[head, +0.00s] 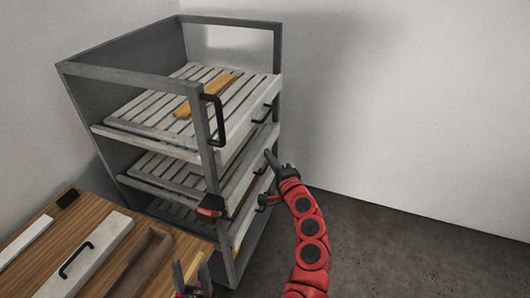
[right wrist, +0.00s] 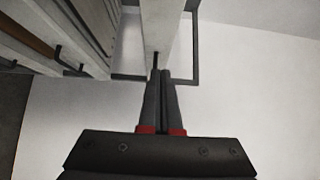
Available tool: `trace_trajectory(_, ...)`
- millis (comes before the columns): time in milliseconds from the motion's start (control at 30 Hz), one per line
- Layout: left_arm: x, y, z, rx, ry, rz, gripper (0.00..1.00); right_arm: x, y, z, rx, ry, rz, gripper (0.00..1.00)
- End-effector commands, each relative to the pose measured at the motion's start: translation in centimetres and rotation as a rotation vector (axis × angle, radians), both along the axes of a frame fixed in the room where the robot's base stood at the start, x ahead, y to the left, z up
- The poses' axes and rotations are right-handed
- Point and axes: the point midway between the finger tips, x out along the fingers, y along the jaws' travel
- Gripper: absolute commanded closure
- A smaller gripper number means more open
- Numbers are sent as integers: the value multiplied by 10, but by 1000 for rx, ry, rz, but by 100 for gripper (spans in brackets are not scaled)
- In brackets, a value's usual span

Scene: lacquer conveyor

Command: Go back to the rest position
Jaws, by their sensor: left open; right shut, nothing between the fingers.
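My left gripper (head: 191,270) is at the bottom of the head view, by the wooden table's right end.
The rack has slatted shelves with black handles (head: 214,118); an orange-brown strip (head: 203,95) lies on the top one. A wooden table (head: 62,215) at lower left bears a pale panel (head: 88,255) with a black handle. Bare floor (head: 400,245) lies to the right, before the white wall.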

Motion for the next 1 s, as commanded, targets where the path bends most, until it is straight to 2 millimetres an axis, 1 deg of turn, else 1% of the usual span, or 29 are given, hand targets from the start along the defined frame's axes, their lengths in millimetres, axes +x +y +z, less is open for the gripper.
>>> trace_trajectory(133,0,0,-2,0,0,0,50,-8,-5,-1,1,0,-5,100)
trace_trajectory(300,0,0,-2,0,0,0,50,-10,-7,-2,-2,2,-7,100)
trace_trajectory(367,0,0,-2,0,0,0,50,-8,-12,-7,-13,2,-28,100)
trace_trajectory(467,0,0,-2,0,0,0,50,-5,-38,-29,-70,-3,-136,100)
trace_trajectory(567,0,0,-2,0,0,0,50,-7,-91,-60,-190,-33,-336,100)
trace_trajectory(600,0,0,-2,0,0,0,50,-12,-117,-71,-257,-55,-432,100)
trace_trajectory(667,0,0,-2,0,0,0,50,-26,-155,-81,-367,-106,-575,100)
trace_trajectory(700,0,0,-2,0,0,0,50,-39,-179,-82,-445,-151,-666,100)
trace_trajectory(767,0,0,-2,0,0,0,50,-62,-209,-79,-560,-227,-791,100)
trace_trajectory(800,0,0,-2,0,0,0,50,-79,-224,-74,-637,-287,-866,100)
trace_trajectory(867,0,0,-2,0,0,0,50,-108,-241,-59,-746,-396,-971,100)
trace_trajectory(900,0,0,-2,0,0,0,50,-129,-247,-48,-817,-477,-1035,100)
trace_trajectory(967,0,0,-2,0,0,0,50,-163,-251,-30,-909,-611,-1121,100)
trace_trajectory(1000,0,0,-2,0,0,0,50,-187,-248,-16,-961,-712,-1172,100)
